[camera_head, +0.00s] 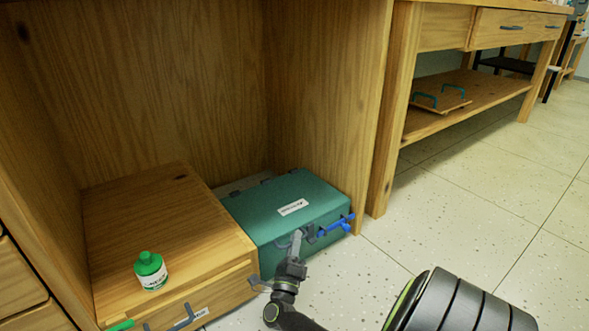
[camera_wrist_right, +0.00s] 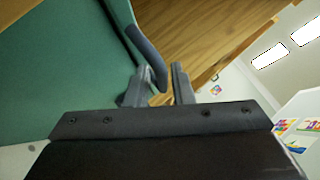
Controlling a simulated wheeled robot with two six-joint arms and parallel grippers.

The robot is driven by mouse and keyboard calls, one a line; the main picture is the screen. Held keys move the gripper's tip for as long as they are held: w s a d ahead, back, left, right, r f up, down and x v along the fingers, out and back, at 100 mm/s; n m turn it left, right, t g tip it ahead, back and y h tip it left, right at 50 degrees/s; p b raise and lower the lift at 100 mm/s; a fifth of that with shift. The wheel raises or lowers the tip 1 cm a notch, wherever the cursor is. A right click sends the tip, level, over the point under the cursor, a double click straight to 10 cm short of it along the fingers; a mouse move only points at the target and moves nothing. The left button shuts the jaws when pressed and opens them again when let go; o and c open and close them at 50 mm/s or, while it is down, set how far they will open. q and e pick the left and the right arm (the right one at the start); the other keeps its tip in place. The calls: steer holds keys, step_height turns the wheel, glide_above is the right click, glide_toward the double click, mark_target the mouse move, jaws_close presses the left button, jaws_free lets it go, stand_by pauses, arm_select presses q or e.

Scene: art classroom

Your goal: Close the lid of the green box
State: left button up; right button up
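The green box (camera_head: 285,205) sits at the foot of the wooden cabinet, with a white label on its top. Its lid looks down or nearly down; I cannot tell whether it is fully shut. My right gripper (camera_head: 297,243) is at the box's front, near its handle. In the right wrist view the gripper (camera_wrist_right: 160,88) has its fingers apart. The dark curved handle (camera_wrist_right: 148,52) reaches down between them, close to the left finger, with the green surface (camera_wrist_right: 65,65) at the left. My left gripper is not in view.
A wooden drawer box (camera_head: 150,225) stands left of the green box, with a green-capped bottle (camera_head: 151,271) on it. A blue object (camera_head: 337,226) is at the green box's front right. A wooden tray (camera_head: 440,102) lies on the table's lower shelf. The floor at right is clear.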

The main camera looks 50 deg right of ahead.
step_height(320, 180, up, 9)
steer(key=p, duration=0.7)
steer(key=shift+w, duration=0.1)
steer(key=shift+r+p, duration=0.5)
steer(key=shift+r, duration=0.05)
steer(key=shift+a+f, duration=0.1)
steer(key=shift+f, duration=0.05)
